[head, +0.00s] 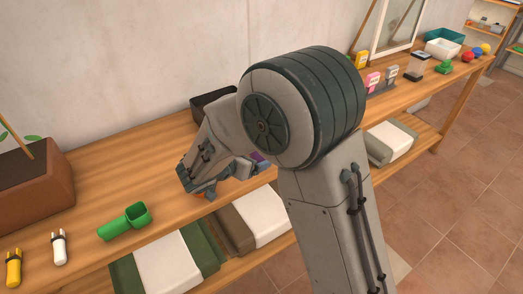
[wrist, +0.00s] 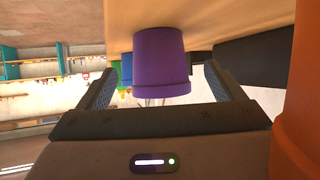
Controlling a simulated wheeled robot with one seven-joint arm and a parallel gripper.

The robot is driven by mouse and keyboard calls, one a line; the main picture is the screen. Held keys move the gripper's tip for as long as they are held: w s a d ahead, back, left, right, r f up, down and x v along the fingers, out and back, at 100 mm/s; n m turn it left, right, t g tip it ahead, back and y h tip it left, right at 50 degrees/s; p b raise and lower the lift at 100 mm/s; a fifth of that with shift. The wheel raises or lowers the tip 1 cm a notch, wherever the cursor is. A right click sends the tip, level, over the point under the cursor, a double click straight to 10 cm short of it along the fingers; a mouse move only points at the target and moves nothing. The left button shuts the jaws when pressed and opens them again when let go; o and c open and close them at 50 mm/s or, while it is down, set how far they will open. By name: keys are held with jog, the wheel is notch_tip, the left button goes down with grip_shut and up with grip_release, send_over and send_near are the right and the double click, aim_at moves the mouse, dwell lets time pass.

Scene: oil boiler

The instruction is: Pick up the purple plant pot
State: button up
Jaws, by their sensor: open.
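The purple plant pot (wrist: 160,58) stands in front of my gripper (wrist: 160,76) in the wrist view, which shows the scene upside down. My gripper is open, with one dark finger on each side of the pot and a gap beside each. I cannot tell how deep the pot sits between the fingers. In the head view my arm hides most of this spot; only a small purple patch (head: 258,156) shows beside my gripper (head: 248,166).
An orange pot (wrist: 296,110) is very close on the right in the wrist view. Green and blue things stand behind the purple pot. In the head view, a green scoop-like item (head: 125,222) and a brown planter (head: 35,190) are on the wooden bench (head: 120,170) at left.

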jog(key=p+x, duration=0.1)
jog(key=x, duration=0.4)
jog(key=shift+d+r+p, duration=0.1)
jog(key=shift+p, duration=0.25)
jog(key=c, duration=1.2)
jog(key=shift+r, duration=0.1)
jog(key=shift+r, duration=0.8)
notch_tip(320, 180, up, 3)
jog(key=shift+f+b, duration=0.15)
jog(key=shift+b, duration=0.45)
jog(key=s+r, duration=0.2)
jog(key=s, duration=0.1)
jog(key=s+d+r+b, duration=0.1)
jog(key=s+r, duration=0.1)
jog(key=s, duration=0.2)
jog(key=s+r+b, duration=0.1)
jog(key=s+r, duration=0.1)
jog(key=s, duration=0.2)
jog(key=shift+s+d+r, duration=0.15)
jog(key=shift+s+r, duration=0.1)
jog(key=shift+r, duration=0.05)
